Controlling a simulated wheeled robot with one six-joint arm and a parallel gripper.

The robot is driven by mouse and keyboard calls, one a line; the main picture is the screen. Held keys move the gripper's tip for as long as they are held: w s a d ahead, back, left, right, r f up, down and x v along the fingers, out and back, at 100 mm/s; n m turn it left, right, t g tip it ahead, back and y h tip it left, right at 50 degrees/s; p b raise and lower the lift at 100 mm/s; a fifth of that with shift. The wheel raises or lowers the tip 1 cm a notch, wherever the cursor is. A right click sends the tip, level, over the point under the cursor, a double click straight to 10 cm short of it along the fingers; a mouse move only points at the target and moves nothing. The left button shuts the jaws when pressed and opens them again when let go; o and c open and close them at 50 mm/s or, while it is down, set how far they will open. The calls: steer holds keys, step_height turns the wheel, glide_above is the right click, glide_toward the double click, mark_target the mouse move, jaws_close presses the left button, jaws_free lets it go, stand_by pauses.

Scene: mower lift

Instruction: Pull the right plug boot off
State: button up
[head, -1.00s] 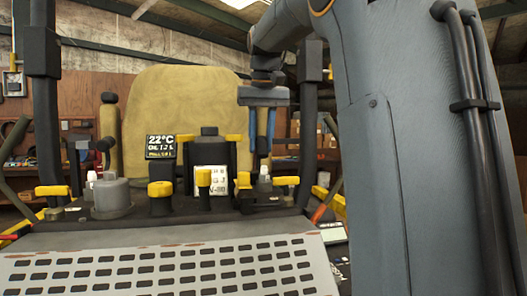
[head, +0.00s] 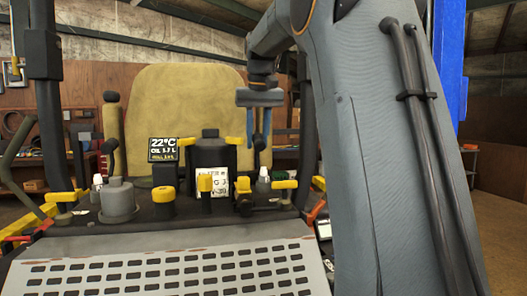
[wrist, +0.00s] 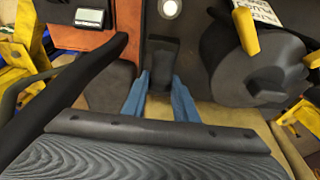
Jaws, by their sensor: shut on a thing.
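My gripper (head: 259,128), with two blue fingers, is shut on a small black plug boot (head: 259,143) in the head view. The boot also shows between the fingers in the wrist view (wrist: 163,62). A white-topped plug (head: 264,173) stands upright on the engine deck below my gripper, and the boot appears apart from it, with a gap between. A round white top (wrist: 170,8) shows beyond the boot in the wrist view. Another white-topped plug (head: 97,182) stands on the left, with a black curved piece (head: 109,148) above it.
A black cylinder (head: 211,158) with yellow handles stands left of my gripper, and shows large at right in the wrist view (wrist: 252,66). A tan seat (head: 185,95) rises behind. A slotted grey panel (head: 165,268) lies in front. Black posts flank the deck.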

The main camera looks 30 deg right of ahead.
steer(key=shift+w+d+f+p, duration=0.2)
steer(key=shift+w+p, duration=0.25)
steer(key=shift+w, duration=0.2)
steer(key=shift+w+d+f+p, duration=0.15)
steer(key=shift+w+p, duration=0.25)
steer(key=shift+w, duration=0.25)
steer(key=o, duration=0.7)
steer(key=shift+o, duration=0.2)
steer(key=w+p+v, duration=0.1)
steer(key=p+v, duration=0.1)
steer(key=v, duration=0.4)
steer(key=shift+w+d+r, duration=0.15)
steer(key=shift+d+r, duration=0.05)
steer(key=shift+r, duration=0.4)
